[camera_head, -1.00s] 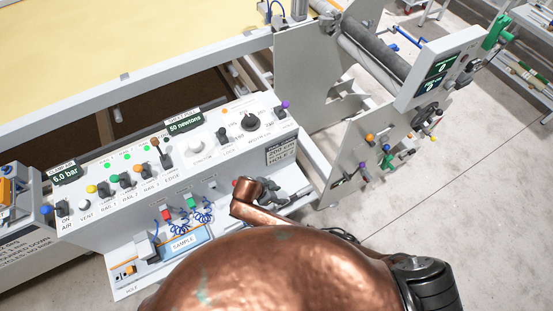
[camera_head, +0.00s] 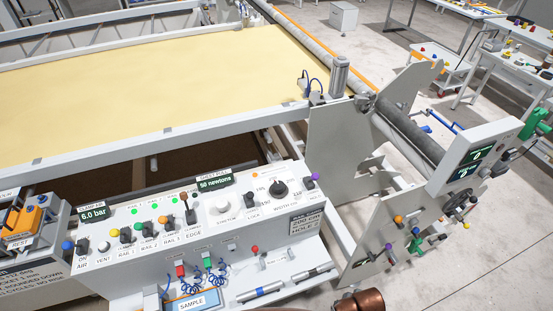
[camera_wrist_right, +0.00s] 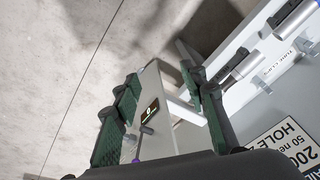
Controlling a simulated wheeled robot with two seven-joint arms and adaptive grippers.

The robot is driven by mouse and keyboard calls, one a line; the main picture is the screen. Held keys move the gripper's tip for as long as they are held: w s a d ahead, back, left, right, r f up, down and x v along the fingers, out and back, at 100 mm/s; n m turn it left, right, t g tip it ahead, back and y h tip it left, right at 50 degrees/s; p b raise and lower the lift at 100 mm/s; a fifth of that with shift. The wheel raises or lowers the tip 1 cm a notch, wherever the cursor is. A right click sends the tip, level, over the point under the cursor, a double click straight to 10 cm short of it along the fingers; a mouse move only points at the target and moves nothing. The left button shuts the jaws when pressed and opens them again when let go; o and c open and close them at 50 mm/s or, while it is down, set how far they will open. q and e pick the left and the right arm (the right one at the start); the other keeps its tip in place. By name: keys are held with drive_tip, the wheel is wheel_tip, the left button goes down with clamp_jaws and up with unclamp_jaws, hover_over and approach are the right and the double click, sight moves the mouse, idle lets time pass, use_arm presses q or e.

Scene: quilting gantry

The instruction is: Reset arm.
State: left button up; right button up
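My right gripper (camera_wrist_right: 160,78) shows in the right wrist view. Its two dark green ridged fingers stand wide apart, with nothing held between them. Beyond and between them are a grey plate and a small dark display box (camera_wrist_right: 149,110), both at a distance. The fingers appear clear of these, though the right finger overlaps the panel edge in the picture. In the head view neither gripper shows; only a copper-coloured part (camera_head: 362,301) is at the bottom edge. My left gripper is in neither view.
The control panel (camera_head: 133,240) with knobs and levers stands at left. Below it lie a sample tray (camera_head: 192,302) and two silver tools (camera_head: 310,275). The gantry end plate (camera_head: 338,150) and display head (camera_head: 473,160) stand at right. Floor (camera_head: 480,260) is free at lower right.

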drive_tip(key=s+d+r+n+t+h, duration=0.1)
drive_tip(key=s+d+r+n, duration=0.45)
drive_tip(key=d, duration=0.55)
wheel_tip(320, 180, down, 27)
drive_tip(key=s+a, duration=0.2)
drive_tip(key=s+f+g, duration=0.2)
drive_tip(key=s+f, duration=1.8)
drive_tip(key=shift+s+y+b, duration=0.3)
drive_tip(key=shift+s, duration=0.05)
